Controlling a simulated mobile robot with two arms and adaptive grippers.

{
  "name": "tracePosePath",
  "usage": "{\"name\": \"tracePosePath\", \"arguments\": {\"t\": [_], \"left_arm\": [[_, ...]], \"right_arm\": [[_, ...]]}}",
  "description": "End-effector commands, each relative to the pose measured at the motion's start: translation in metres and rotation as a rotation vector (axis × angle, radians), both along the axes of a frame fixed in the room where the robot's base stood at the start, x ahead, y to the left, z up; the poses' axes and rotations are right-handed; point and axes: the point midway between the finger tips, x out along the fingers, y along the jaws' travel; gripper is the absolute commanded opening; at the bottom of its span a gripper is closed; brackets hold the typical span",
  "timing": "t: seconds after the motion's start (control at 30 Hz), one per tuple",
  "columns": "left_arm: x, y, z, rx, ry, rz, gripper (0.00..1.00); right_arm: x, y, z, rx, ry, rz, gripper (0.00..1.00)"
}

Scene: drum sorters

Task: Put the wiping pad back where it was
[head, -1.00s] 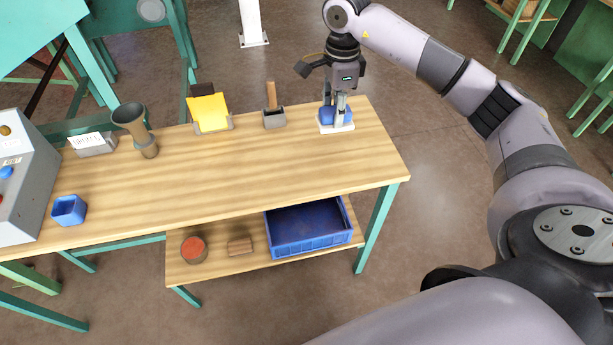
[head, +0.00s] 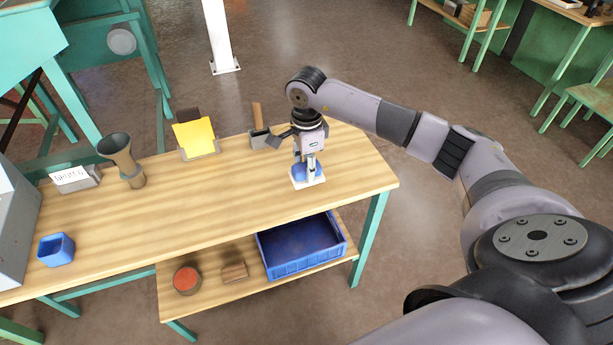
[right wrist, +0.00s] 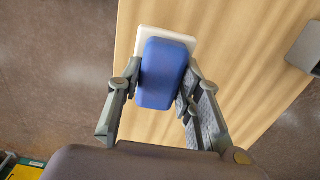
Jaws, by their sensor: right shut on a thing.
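The wiping pad (head: 317,180) has a blue grip block (head: 300,172) on top of a white base. It is at the right part of the wooden table. My right gripper (head: 308,168) points down from above and is shut on the blue block. In the right wrist view the blue block (right wrist: 162,75) sits between the two fingers, and the white base (right wrist: 180,34) shows beyond it. I cannot tell whether the base touches the table top or is just above it. My left gripper is not in view.
On the table (head: 230,205) stand a grey holder (head: 260,141) with a wooden-handled tool, a yellow card (head: 194,134) in a stand, a funnel-shaped thing (head: 122,158), a label stand (head: 77,180) and a blue cup (head: 56,250). A blue crate (head: 303,262) is on the lower shelf. The table's middle is clear.

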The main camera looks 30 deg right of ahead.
Motion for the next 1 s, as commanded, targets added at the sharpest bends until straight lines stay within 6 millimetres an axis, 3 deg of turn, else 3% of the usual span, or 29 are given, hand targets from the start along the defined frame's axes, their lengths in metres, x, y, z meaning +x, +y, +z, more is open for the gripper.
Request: {"name": "tracePosePath", "arguments": {"t": [0.17,0.4,0.77,0.8,1.0], "left_arm": [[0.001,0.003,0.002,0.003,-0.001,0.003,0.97],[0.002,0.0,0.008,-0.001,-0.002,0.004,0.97],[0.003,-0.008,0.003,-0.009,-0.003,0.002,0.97],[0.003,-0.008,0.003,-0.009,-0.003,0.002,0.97],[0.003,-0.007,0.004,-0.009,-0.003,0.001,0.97]], "right_arm": [[0.0,0.0,-0.012,-0.001,0.002,0.001,0.1],[-0.001,0.001,-0.045,0.0,0.002,0.0,0.1],[0.0,0.0,-0.052,-0.001,-0.001,0.001,0.1],[0.0,0.0,-0.052,-0.001,0.0,0.001,0.33],[0.0,0.0,-0.051,-0.001,0.0,0.001,0.47]]}}
